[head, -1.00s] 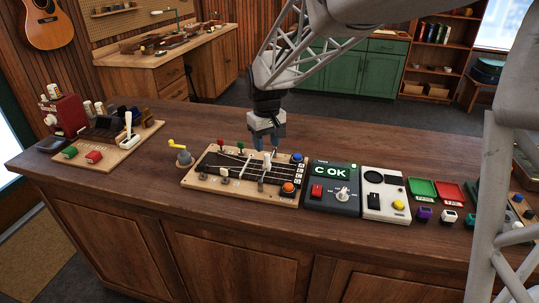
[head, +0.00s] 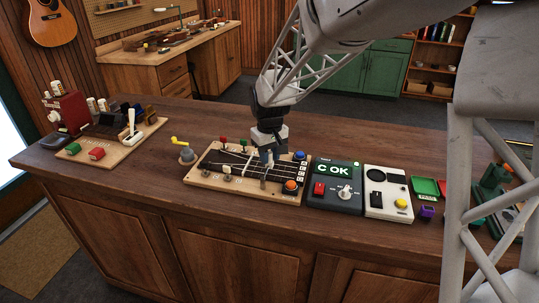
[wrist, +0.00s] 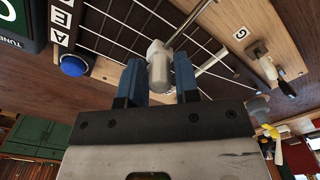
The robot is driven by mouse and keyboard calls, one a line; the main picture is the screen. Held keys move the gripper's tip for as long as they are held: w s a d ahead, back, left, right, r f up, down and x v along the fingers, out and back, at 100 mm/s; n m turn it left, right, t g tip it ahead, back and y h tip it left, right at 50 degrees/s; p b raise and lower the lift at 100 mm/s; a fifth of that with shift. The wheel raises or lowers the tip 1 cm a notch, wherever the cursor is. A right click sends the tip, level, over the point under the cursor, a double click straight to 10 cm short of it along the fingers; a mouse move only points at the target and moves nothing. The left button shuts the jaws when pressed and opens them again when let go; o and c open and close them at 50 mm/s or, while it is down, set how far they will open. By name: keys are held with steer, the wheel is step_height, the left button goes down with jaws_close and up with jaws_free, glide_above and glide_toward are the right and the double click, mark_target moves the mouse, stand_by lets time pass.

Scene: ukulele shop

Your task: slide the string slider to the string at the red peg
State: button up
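The string board (head: 205,181) is a wooden base with a dark gridded panel on the counter. A red peg (head: 222,140) and a green peg (head: 243,142) stand at its back edge, left of my gripper (head: 269,157). My gripper points down over the board's right part. In the wrist view, its two blue fingers (wrist: 160,78) flank a white cylindrical knob (wrist: 158,62), which I take for the string slider. The knob fills the gap between the fingers, so they look closed on it. The red peg is not visible in the wrist view.
A blue button (head: 299,155) and an orange button (head: 290,186) sit at the board's right end. A dark tuner reading "C OK" (head: 332,170) stands right of the board. A yellow-handled crank (head: 180,141) stands to the left. Bare counter lies behind the board.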

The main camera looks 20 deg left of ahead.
jaws_close()
steer(key=shift+w, duration=1.3)
steer(key=shift+o, duration=1.9)
jaws_free()
steer(key=shift+r, duration=0.1)
